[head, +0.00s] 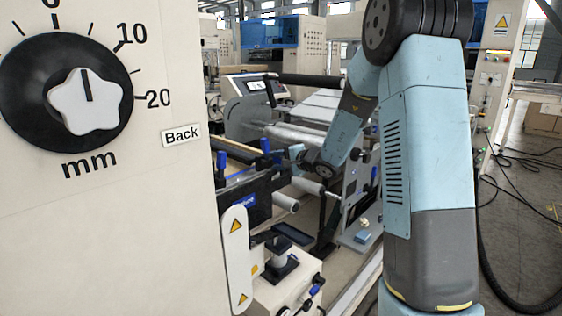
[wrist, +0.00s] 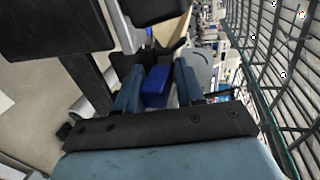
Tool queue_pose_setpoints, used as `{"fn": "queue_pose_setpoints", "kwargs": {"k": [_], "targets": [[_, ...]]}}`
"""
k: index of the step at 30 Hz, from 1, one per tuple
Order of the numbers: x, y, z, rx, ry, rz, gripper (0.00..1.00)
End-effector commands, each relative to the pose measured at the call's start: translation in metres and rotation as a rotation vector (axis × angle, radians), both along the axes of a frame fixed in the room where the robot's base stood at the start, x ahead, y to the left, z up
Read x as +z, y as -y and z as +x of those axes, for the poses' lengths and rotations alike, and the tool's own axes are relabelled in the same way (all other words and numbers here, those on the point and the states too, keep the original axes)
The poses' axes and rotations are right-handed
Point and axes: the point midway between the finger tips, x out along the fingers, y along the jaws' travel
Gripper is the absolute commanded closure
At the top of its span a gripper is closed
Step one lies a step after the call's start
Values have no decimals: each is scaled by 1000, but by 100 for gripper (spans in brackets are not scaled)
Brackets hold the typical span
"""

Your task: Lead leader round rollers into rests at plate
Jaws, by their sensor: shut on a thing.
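My gripper (wrist: 158,78) has its two blue-grey fingers closed on either side of a blue block (wrist: 155,88). I cannot tell whether this block belongs to the leader. A tan strip (wrist: 171,44), perhaps the leader, shows just beyond the fingers. In the head view my wrist is in the machine's middle, and the fingertips are too small to make out clearly. Pale rollers (head: 285,202) sit low in the machine, with a silver roller (head: 296,136) behind. A tan surface with blue clamps (head: 265,146) lies left of my wrist. The rests cannot be made out.
A large cream panel (head: 110,220) with a dial (head: 72,90) blocks the left of the head view. A dark bar (head: 310,80) crosses above the silver roller. Dark machine parts (wrist: 60,28) crowd the wrist view's upper left. Cables (head: 520,285) lie on the floor at right.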

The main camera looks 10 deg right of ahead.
Motion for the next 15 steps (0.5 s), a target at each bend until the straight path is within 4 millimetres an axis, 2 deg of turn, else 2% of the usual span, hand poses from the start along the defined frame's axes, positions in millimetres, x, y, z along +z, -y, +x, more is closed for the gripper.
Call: {"fn": "queue_pose_setpoints", "kwargs": {"k": [10, 15], "targets": [[-1, 0, 0, 0, -4, -2, 100], [12, 0, 0, -1, -1, -2, 100]]}}
